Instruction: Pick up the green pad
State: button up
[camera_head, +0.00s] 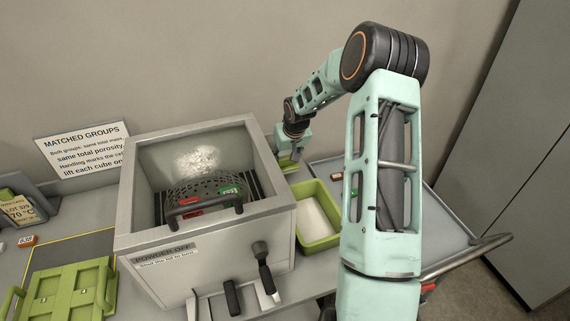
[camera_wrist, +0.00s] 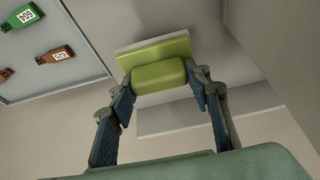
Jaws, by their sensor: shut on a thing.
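The green pad (camera_wrist: 160,76) is a small green block with a pale layer along its far side, seen in the wrist view. My gripper (camera_wrist: 163,84) has its two blue-padded fingers closed on the pad's left and right sides. In the head view my gripper (camera_head: 291,150) is just behind the right rear corner of the grey box, with a bit of the green pad (camera_head: 287,163) showing below it. The box and fingers partly hide the pad there, and I cannot tell how far above the bench it is.
The open grey box (camera_head: 207,222) holds a perforated black basket (camera_head: 205,190) with a handle. A green-rimmed bin (camera_head: 318,243) with a pale inside stands to its right. A green tray (camera_head: 66,295) lies at lower left. Labelled tags (camera_wrist: 55,55) lie on a grey tray (camera_wrist: 88,75).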

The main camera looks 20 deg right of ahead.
jog(key=s+r+b, duration=0.2)
jog(key=s+r, duration=0.7)
jog(key=s, duration=0.4)
jog(key=shift+s, duration=0.2)
jog(key=o, duration=0.5)
jog(key=shift+c, duration=0.2)
jog(key=c, duration=0.3)
jog(key=shift+c, duration=0.3)
jog(key=shift+s, duration=0.1)
